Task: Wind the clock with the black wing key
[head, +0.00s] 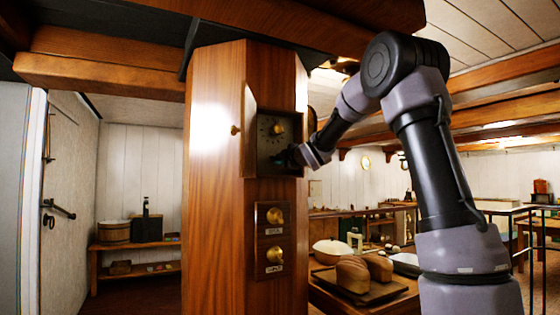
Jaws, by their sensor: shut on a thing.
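The clock (268,132) is a dark square face set in a wooden post, with a brass piece near its upper right. Its small wooden door (249,135) stands swung open to the left. My gripper (292,157) is at the lower right of the clock face, reaching in from the right. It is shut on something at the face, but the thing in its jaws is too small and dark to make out. I cannot pick out the black wing key for certain.
Two brass knobs (275,216) on labelled plates sit on the post below the clock. Bread loaves (353,273) lie on a tray at the lower right, near a white lidded pot (332,251). Wooden beams cross overhead. A bench (135,247) stands at the back left.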

